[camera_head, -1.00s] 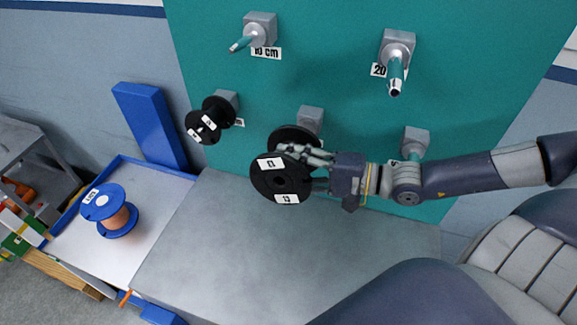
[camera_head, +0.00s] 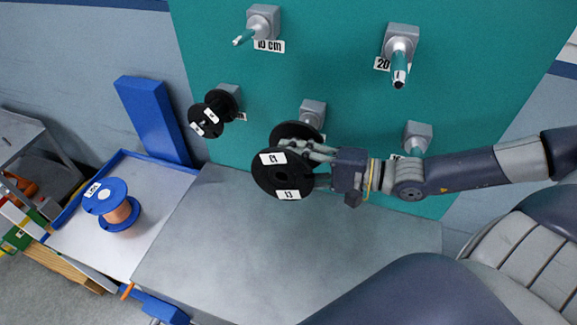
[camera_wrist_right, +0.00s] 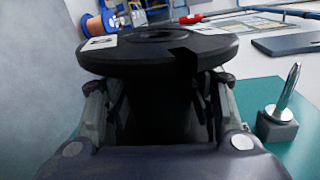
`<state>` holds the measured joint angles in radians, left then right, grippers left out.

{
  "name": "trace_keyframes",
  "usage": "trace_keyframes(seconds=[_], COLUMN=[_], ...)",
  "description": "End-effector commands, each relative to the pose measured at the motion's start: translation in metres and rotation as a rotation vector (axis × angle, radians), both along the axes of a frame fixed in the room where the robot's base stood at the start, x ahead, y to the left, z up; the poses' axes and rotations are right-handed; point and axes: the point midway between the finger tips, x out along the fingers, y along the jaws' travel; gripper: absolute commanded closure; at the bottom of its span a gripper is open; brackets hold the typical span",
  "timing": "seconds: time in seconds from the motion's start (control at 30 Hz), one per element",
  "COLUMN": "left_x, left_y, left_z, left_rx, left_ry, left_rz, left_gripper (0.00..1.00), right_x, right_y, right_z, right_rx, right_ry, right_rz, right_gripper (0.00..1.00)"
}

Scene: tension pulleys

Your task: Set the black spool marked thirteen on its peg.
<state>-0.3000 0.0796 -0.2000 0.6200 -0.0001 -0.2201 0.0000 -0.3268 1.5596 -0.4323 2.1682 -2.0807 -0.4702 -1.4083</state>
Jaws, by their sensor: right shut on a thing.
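The black spool marked 13 (camera_head: 282,175) is held in my right gripper (camera_head: 303,153), its flat labelled face turned toward the head camera. The fingers close around its core between the two flanges. In the right wrist view the spool (camera_wrist_right: 160,52) fills the jaws (camera_wrist_right: 160,105). The spool is in front of the teal board's lower middle block (camera_head: 313,112); any peg there is hidden behind spool and gripper, so I cannot tell if they touch. A bare metal peg (camera_wrist_right: 288,92) stands to the right in the wrist view. My left gripper is not in view.
The teal board (camera_head: 330,60) has bare upper pegs (camera_head: 246,37) and (camera_head: 399,72). A smaller black spool (camera_head: 212,115) is on a peg at left. A blue spool (camera_head: 112,203) stands on the blue-rimmed tray (camera_head: 75,237). The grey surface (camera_head: 230,250) below is clear.

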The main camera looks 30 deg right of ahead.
Motion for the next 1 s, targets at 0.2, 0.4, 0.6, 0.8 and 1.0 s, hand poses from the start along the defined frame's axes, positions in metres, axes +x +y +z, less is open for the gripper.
trace_keyframes(seconds=[0.2, 0.4, 0.6, 0.8, 1.0], left_x=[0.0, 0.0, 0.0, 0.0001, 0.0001], left_y=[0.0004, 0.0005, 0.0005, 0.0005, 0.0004], left_z=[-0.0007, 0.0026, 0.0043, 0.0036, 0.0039], left_rx=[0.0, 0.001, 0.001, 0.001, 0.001], left_ry=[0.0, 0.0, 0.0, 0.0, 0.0], left_rz=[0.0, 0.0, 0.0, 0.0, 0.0], left_gripper=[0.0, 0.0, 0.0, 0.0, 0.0], right_x=[0.0031, 0.0007, -0.0024, -0.0034, -0.0043], right_y=[-0.0044, -0.0024, -0.0002, 0.0002, 0.0008], right_z=[-0.0009, -0.0003, -0.0024, -0.0042, -0.0046], right_rx=[-0.009, -0.009, -0.01, -0.008, -0.004], right_ry=[-0.005, -0.006, -0.005, -0.001, 0.001], right_rz=[-0.004, -0.004, -0.004, -0.004, -0.004], right_gripper=[0.84, 0.84, 0.84, 0.84, 0.84])
